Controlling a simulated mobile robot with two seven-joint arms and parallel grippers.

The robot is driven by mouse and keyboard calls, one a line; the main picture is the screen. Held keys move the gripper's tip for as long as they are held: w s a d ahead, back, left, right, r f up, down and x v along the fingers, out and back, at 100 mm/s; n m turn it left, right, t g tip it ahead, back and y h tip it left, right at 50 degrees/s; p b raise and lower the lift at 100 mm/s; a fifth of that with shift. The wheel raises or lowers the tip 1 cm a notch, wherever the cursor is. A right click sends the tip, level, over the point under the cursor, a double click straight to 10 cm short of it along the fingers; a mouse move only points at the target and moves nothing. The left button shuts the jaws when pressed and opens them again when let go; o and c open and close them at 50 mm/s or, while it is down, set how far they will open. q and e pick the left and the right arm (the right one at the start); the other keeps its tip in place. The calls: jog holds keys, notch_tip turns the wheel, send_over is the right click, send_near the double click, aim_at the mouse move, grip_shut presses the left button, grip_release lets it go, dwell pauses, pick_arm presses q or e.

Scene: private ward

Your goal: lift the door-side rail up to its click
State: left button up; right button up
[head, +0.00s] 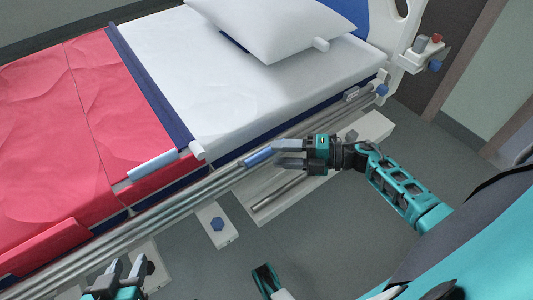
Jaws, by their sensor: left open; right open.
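The rail (190,195) on the bed's near side is a set of long grey bars. It lies low along the bed's edge, below the mattress top. A blue grip section (258,157) is on it. My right gripper (277,154) is open, with its fingers pointing left at the rail just right of the blue section. I cannot tell whether the fingers touch or straddle a bar. My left gripper (131,268) is open and empty at the bottom left, below and apart from the rail, partly cut off by the frame.
The bed has a white mattress (225,105), a red blanket (50,130) and a pillow (275,25). A white bracket with a blue knob (217,224) juts out below the rail. A white base part (300,185) lies under my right gripper. Grey floor (330,240) is open in front.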

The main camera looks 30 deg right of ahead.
aim_at(266, 154)
jog(key=shift+x, duration=2.3)
jog(key=shift+d, duration=0.1)
grip_shut()
